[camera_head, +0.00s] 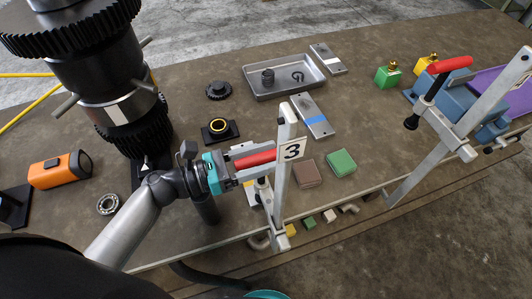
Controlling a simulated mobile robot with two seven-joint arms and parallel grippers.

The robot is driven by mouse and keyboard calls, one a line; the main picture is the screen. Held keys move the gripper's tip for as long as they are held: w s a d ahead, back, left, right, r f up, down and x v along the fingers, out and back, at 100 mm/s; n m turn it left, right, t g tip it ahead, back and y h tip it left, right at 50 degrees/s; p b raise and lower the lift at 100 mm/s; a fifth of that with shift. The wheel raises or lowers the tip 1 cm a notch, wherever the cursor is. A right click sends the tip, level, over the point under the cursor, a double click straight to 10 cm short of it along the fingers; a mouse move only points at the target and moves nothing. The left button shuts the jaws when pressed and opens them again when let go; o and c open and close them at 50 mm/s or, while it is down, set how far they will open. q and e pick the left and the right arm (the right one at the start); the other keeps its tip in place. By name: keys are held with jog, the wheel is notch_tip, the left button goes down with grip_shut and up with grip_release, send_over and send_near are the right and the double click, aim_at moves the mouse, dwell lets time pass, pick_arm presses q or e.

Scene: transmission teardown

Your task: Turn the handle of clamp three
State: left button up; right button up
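Clamp three, with a white plate marked 3 (292,150), stands at the table's near edge. Its red handle (256,159) points left, lying nearly level. My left gripper (254,160) comes in from the left, its fingers above and below the handle in the picture. The fingers look apart, with the handle between them; contact is hard to tell. The clamp's lower part is partly hidden behind its upright bar and my gripper.
A second clamp with a red handle (449,64) stands at the right by a blue fixture (440,98). A large gear shaft (95,65) stands at the left. A grey tray (285,88) lies behind. Brown (307,173) and green (341,161) blocks lie right of clamp three.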

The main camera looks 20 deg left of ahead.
pick_arm(q)
jog(key=c, duration=0.6)
grip_shut()
